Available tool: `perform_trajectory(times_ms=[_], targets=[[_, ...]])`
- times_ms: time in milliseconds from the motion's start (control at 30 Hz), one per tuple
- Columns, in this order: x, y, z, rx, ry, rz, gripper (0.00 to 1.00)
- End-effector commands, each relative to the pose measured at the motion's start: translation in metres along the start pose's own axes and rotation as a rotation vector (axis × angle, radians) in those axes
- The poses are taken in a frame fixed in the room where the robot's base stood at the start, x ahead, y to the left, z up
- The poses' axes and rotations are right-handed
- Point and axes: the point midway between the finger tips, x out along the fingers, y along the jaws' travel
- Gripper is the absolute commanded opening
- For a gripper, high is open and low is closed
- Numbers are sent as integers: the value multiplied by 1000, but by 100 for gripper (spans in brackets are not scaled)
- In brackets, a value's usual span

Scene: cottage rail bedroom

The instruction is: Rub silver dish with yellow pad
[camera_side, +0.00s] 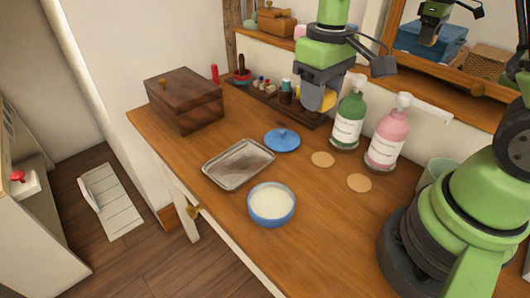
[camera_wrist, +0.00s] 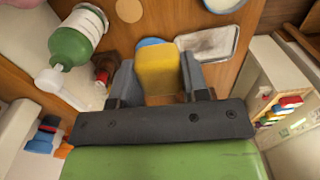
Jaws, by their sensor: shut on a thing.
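The silver dish (camera_side: 239,164) is a shallow rectangular metal tray lying on the wooden table, with dull brownish marks on its inside. It also shows in the wrist view (camera_wrist: 208,43), beyond the pad at upper right. My gripper (camera_side: 318,100) is shut on the yellow pad (camera_wrist: 158,70) and holds it above the back of the table, near the green bottle and well away from the dish. The pad (camera_side: 328,101) is partly hidden by the fingers in the side view.
A blue lid (camera_side: 282,140) lies between the dish and my gripper. A blue bowl with white contents (camera_side: 271,205) stands in front. Green (camera_side: 349,118) and pink (camera_side: 387,138) pump bottles stand right, near two round coasters (camera_side: 322,159). A wooden box (camera_side: 184,99) is at left.

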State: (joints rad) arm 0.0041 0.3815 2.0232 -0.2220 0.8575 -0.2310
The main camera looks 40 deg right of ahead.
Motion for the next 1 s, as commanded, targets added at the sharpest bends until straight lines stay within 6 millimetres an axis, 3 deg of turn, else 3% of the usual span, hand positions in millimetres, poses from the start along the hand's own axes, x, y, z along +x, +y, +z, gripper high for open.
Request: perform_trajectory(times_ms=[600, 767, 1000], targets=[[2, -2, -5, -1, 1, 0, 23], [15, -13, -34, -4, -1, 0, 23], [56, -45, -92, -5, -3, 1, 23]])
